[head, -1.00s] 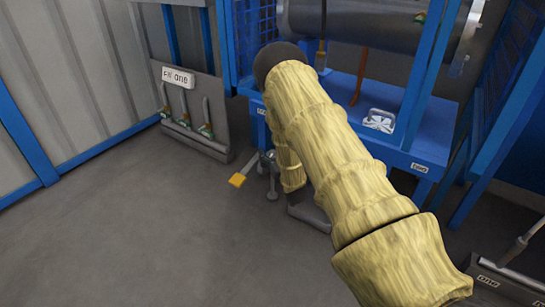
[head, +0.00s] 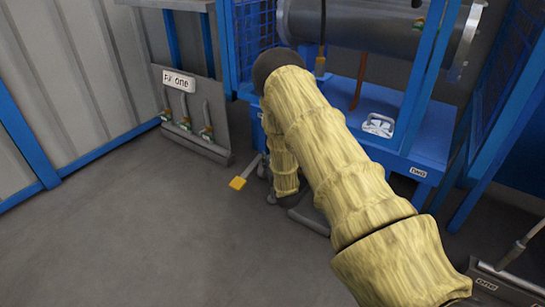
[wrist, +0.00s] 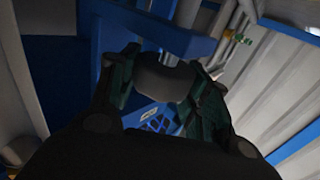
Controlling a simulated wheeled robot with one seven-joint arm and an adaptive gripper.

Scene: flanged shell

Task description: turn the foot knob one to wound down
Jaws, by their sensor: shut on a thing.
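A dark grey rounded knob (wrist: 163,84) on a short silver stem sits under a blue frame member (wrist: 160,32) in the wrist view. I take it to be the foot knob; no label on it shows. My gripper (wrist: 162,70) has one dark green finger on each side of the knob and is shut on it. In the head view my sleeved arm reaches down at the corner of the blue frame (head: 395,157) and hides both gripper and knob. How far the knob is turned cannot be told.
A yellow-ended pedal (head: 238,183) sticks out low, left of my arm. A grey panel (head: 192,105) with several valve levers stands at the left. A label reading "two" (head: 418,171) is on the frame's right side. The grey floor (head: 150,245) at front left is clear.

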